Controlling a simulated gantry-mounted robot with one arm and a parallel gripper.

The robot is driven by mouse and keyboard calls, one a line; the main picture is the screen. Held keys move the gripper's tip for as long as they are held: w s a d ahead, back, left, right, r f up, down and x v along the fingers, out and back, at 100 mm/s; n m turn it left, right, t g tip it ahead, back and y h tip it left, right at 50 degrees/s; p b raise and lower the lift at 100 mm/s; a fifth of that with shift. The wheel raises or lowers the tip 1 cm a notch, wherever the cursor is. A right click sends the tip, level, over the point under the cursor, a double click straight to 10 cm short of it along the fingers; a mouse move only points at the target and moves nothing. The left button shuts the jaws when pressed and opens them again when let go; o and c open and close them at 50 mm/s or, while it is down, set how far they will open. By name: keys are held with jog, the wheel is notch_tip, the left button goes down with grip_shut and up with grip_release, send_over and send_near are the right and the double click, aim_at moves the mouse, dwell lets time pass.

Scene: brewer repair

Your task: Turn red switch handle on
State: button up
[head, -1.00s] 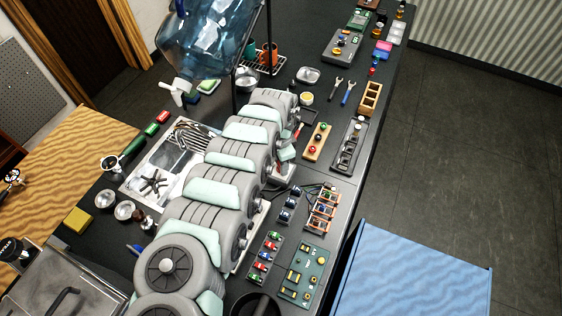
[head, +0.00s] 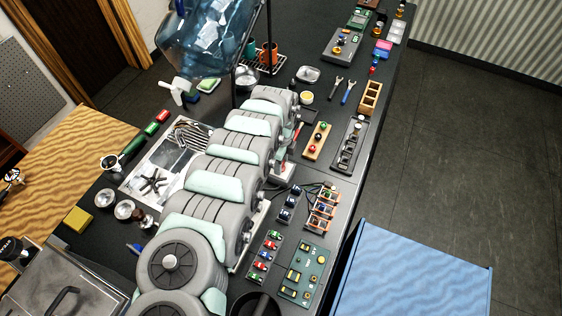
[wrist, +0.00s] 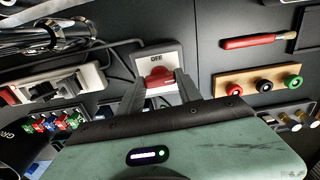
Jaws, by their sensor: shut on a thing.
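The red switch handle (wrist: 158,77) shows in the wrist view on a pale switch plate (wrist: 156,53) marked OFF. My gripper (wrist: 161,82) has one finger on each side of the red handle and is shut on it. The fingers and the gripper body hide the lower part of the switch. In the head view, my arm covers most of the switch; only a bit of its pale and red base (head: 286,171) shows beside the arm.
A wooden block with red, black and green knobs (wrist: 263,84) lies right of the switch, with a red-handled tool (wrist: 258,40) beyond it. Another pale switch-like unit with a red part (wrist: 50,84) and dark cables lie left. Coloured connectors (wrist: 52,123) sit at lower left.

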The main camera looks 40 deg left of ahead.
jog(key=shift+m, duration=0.4)
jog(key=o, duration=1.4)
jog(key=shift+r, duration=0.1)
notch_tip(320, 180, up, 10)
jog(key=shift+r+b, duration=0.25)
jog(key=shift+b, duration=0.15)
